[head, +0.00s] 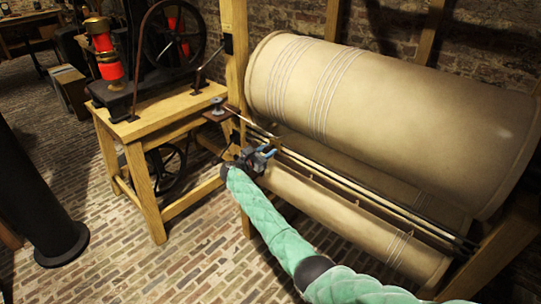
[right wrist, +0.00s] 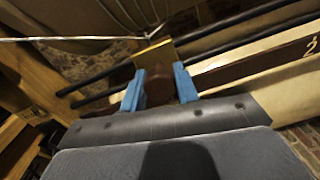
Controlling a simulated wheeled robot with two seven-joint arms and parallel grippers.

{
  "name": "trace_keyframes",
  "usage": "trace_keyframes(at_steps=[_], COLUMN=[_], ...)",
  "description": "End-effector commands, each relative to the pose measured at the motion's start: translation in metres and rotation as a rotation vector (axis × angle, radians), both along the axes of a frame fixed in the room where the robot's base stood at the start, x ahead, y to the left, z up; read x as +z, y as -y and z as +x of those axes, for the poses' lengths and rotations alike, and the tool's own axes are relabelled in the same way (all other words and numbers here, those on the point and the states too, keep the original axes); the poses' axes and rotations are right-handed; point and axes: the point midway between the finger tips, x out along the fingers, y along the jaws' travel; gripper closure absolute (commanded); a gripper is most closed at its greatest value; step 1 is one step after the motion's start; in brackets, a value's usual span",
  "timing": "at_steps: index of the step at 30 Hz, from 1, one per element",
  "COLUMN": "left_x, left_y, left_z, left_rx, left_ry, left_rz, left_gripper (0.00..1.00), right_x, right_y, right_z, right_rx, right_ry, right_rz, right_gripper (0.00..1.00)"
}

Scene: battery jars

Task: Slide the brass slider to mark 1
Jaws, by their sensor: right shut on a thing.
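My right gripper (head: 264,154) reaches the left part of the rails in the head view. Its blue fingers (right wrist: 160,84) are shut on the brass slider (right wrist: 154,51) in the right wrist view. The slider shows there as a bright brass plate above a dark reddish-brown block between the fingers. In the head view the gripper hides most of it. A dark scale strip (right wrist: 252,66) runs to the right of the slider with a pale numeral 2 (right wrist: 311,46) at its right end. Mark 1 cannot be made out. My left gripper is not in view.
Two dark rails (head: 372,190) run between a large pale drum (head: 400,110) and a smaller lower roller (head: 340,215). A wooden bench (head: 160,122) with a wheel machine stands left. Bare brick floor lies in front.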

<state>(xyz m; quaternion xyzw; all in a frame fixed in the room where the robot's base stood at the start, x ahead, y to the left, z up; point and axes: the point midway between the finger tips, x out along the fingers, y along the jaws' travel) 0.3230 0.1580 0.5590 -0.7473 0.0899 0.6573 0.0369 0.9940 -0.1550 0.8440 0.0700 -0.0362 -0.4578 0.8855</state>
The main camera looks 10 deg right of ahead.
Motion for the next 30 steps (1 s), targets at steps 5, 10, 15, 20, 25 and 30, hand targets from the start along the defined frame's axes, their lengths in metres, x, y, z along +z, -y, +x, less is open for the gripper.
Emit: trace_keyframes(at_steps=[5,10,15,20,25,30], left_x=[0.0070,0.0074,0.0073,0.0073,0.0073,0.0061], left_y=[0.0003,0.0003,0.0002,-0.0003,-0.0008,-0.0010], left_z=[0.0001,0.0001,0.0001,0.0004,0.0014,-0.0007], left_rx=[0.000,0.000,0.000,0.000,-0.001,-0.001], left_ry=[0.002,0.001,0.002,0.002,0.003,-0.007], left_rz=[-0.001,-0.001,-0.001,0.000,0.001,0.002], left_gripper=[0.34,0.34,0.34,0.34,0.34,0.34], right_x=[0.0002,0.0013,0.0021,0.0014,0.0007,-0.0008], right_y=[-0.0018,-0.0022,-0.0026,-0.0022,-0.0021,-0.0098], right_z=[0.0027,0.0031,0.0035,0.0030,0.0026,-0.0026], right_rx=[0.002,0.004,0.005,0.004,0.003,0.003], right_ry=[0.000,0.001,0.002,0.001,0.001,0.001], right_rz=[0.000,0.000,0.001,0.000,0.000,0.002], right_gripper=[1.00,1.00,0.62,0.48,0.48,0.48])
